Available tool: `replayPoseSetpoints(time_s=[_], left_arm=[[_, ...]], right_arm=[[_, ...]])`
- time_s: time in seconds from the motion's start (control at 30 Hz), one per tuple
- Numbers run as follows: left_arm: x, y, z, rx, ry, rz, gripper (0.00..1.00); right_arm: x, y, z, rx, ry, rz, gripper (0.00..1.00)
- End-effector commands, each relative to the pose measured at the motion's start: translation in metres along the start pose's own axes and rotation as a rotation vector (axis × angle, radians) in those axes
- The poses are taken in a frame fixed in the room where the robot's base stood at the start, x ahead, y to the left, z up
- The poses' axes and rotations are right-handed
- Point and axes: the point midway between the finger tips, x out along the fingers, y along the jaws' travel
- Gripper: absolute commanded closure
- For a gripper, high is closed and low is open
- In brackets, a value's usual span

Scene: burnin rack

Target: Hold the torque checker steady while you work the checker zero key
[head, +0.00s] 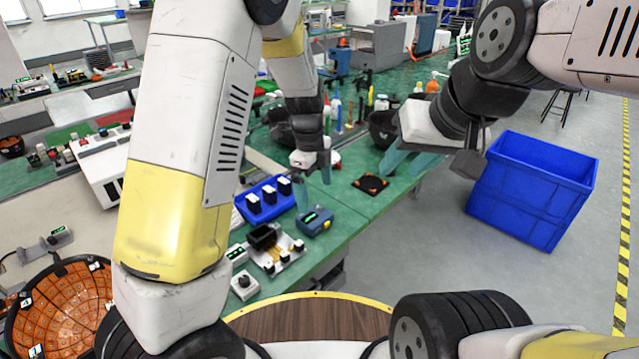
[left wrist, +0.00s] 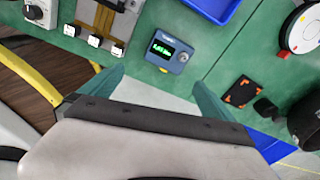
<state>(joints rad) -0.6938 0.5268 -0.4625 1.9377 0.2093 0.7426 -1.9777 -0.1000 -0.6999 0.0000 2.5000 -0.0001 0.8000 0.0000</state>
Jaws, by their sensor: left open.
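The torque checker appears to be the small blue box with a lit green display (head: 315,221) on the green bench. It shows larger in the left wrist view (left wrist: 170,51), with a small round key (left wrist: 183,57) beside its display. My left gripper (head: 313,186) is open and empty above the bench, just behind the checker in the head view. In the left wrist view its teal fingers (left wrist: 158,80) are spread apart, with the checker beyond them and untouched. My right gripper (head: 410,163) is open and empty over the bench's right edge, away from the checker.
A blue tray with dark blocks (head: 265,213) stands left of the checker. A fixture with brass parts (head: 270,250) lies in front of it. A black and orange square pad (head: 370,184) lies to the right. A blue crate (head: 530,190) stands on the floor at right.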

Motion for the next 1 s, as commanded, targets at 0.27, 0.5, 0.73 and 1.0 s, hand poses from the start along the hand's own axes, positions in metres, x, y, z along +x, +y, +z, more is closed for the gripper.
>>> replayPoseSetpoints(time_s=[0.27, 0.5, 0.73, 1.0], left_arm=[[0.041, -0.015, -0.005, 0.247, -0.050, 0.061, 0.00], [0.070, -0.012, -0.003, 0.251, -0.051, 0.064, 0.00], [0.102, -0.011, -0.001, 0.251, -0.050, 0.063, 0.00], [0.116, -0.011, 0.000, 0.249, -0.051, 0.060, 0.00]], right_arm=[[0.000, 0.000, 0.000, 0.000, 0.000, 0.000, 0.64], [0.000, 0.000, 0.000, 0.000, 0.000, 0.000, 0.64], [0.000, 0.000, 0.000, 0.000, 0.000, 0.000, 0.64], [0.000, 0.000, 0.000, 0.000, 0.000, 0.000, 0.64]])
